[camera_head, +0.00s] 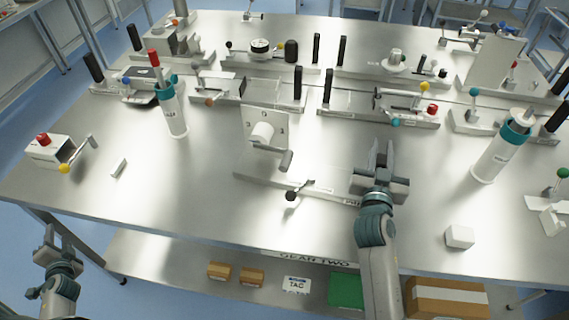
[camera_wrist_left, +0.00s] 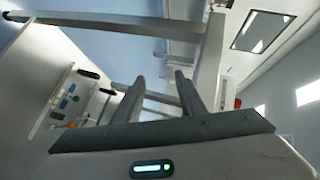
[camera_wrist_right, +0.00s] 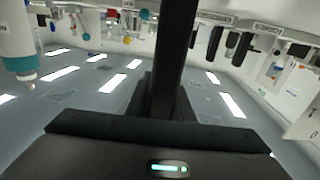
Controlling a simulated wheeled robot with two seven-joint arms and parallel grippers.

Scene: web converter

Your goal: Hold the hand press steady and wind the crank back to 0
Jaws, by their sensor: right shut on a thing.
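The hand press is the low fixture at the middle front of the table, a long base (camera_head: 262,183) with a printed label partly hidden at its right end. Above the base stands a pale plate (camera_head: 279,122) with a white round hub and a crank ending in a grey grip (camera_head: 287,160) pointing down and right. A small lever with a black ball (camera_head: 291,196) sits on the base. My right gripper (camera_head: 380,152) is shut at the base's right end, on a dark upright post (camera_wrist_right: 172,50). My left gripper (camera_head: 47,240) is open and empty, off the table's front left; its fingers (camera_wrist_left: 158,92) stand apart.
A white bottle with a teal collar (camera_head: 172,112) stands left of the press, another (camera_head: 495,152) to the right. A white box with a red knob and crank (camera_head: 48,150) is at far left. Several fixtures line the back. A white block (camera_head: 459,237) lies front right.

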